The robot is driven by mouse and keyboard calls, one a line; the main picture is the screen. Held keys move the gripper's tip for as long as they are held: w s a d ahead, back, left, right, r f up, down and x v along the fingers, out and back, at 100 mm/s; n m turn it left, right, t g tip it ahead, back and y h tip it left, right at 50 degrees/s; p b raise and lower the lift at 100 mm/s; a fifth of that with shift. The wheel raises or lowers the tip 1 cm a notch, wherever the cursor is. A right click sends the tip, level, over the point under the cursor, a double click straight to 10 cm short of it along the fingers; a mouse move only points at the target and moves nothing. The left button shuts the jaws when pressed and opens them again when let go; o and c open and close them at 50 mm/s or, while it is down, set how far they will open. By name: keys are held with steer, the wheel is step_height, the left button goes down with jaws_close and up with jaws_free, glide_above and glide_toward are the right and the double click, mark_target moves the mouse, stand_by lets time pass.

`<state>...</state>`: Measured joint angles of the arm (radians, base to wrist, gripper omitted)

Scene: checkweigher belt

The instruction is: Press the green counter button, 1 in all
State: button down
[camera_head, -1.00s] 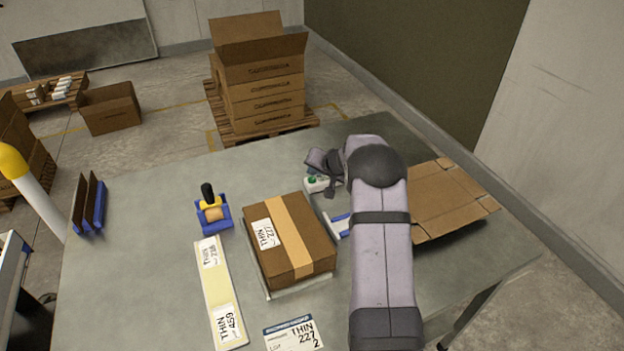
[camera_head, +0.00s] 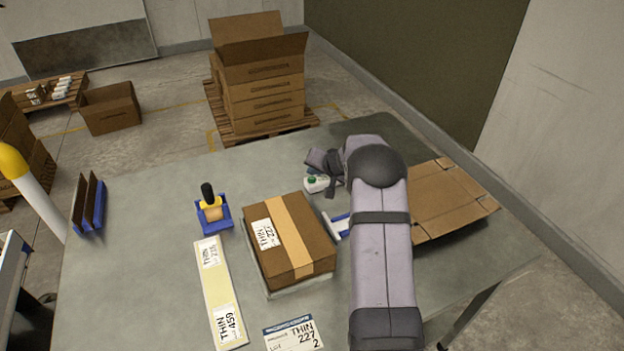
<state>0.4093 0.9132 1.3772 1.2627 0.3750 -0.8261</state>
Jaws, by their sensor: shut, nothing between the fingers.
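The green counter button (camera_head: 311,180) sits on a small white box (camera_head: 318,187) on the table, left of my arm. My gripper (camera_head: 331,192) is shut and empty, pointing down at the right side of the white box. The green top shows to the left of the fingers. My arm and gripper hide part of the box. I cannot tell whether the fingertips touch the box or hover beside it.
A taped carton (camera_head: 290,240) stands in front of the button box. A blue-handled tool (camera_head: 337,226) lies partly under my arm. Flattened cardboard (camera_head: 450,200) lies at the right. A tape dispenser (camera_head: 213,215) and a label strip (camera_head: 217,290) are at the left.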

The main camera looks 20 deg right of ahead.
mark_target(314, 181)
steer(key=shift+f+b, duration=0.85)
steer(key=shift+b, duration=0.55)
stand_by(0.8)
steer(key=shift+r, duration=0.1)
steer(key=shift+r+p, duration=0.4)
steer(key=shift+r, duration=0.35)
steer(key=shift+r, duration=0.15)
steer(key=shift+r+p, duration=1.6)
steer(key=shift+r, duration=0.75)
